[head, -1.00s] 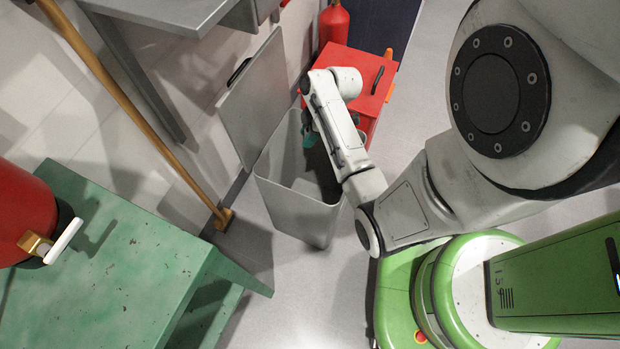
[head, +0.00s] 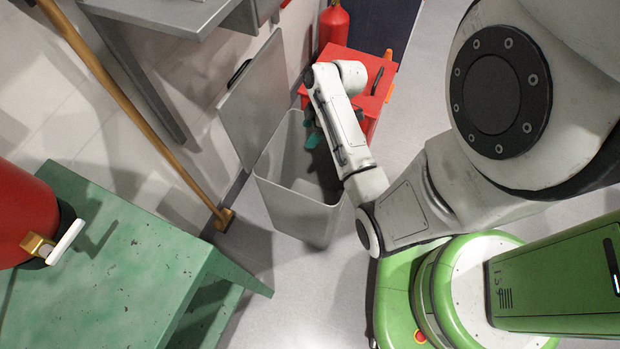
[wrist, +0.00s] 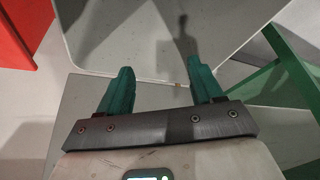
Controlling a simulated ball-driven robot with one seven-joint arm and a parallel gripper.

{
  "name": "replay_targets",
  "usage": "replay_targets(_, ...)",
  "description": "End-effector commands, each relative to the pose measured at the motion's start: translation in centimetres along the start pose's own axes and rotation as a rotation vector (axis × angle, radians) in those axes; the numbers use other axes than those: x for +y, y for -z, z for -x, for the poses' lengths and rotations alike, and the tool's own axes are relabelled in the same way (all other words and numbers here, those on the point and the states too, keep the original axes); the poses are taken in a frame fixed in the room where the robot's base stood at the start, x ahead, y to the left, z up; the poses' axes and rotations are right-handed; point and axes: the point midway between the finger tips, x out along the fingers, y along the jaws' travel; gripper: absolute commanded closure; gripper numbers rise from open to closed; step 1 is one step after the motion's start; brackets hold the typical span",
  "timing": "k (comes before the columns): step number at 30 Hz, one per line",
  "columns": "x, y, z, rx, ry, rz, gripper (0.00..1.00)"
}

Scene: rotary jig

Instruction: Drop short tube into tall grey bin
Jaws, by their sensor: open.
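The tall grey bin (head: 297,204) stands on the floor in the middle of the head view, with its open top facing up. My gripper (head: 314,138) is over the far part of the bin's opening, partly hidden behind my own arm. In the wrist view my gripper (wrist: 161,78) shows two teal fingers spread wide apart with nothing between them. Grey surfaces with shadows lie beyond the fingers; I cannot tell exactly which part of the bin they are. I see no short tube in either view, and part of the bin's inside is hidden.
A red cabinet (head: 346,62) stands behind the bin, with a red extinguisher (head: 334,25) beyond it. A grey panel (head: 250,98) leans by the wall. A green workbench (head: 120,260) and a wooden-handled broom (head: 140,118) are at left. Floor in front of the bin is clear.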

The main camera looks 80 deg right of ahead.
Motion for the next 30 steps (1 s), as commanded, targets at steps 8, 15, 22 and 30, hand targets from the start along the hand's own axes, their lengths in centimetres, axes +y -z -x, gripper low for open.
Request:
replay_targets(8, 0.1, 0.1, 5.6, 0.001, -0.004, 0.001, 0.34)
replay_targets(15, 0.0, 0.0, 8.1, 0.0, -0.001, 0.0, 0.34)
replay_targets(22, 0.0, 0.0, 8.5, 0.0, 0.0, 0.0, 0.34)
replay_targets(30, 0.0, 0.0, 8.5, 0.0, 0.0, 0.0, 0.34)
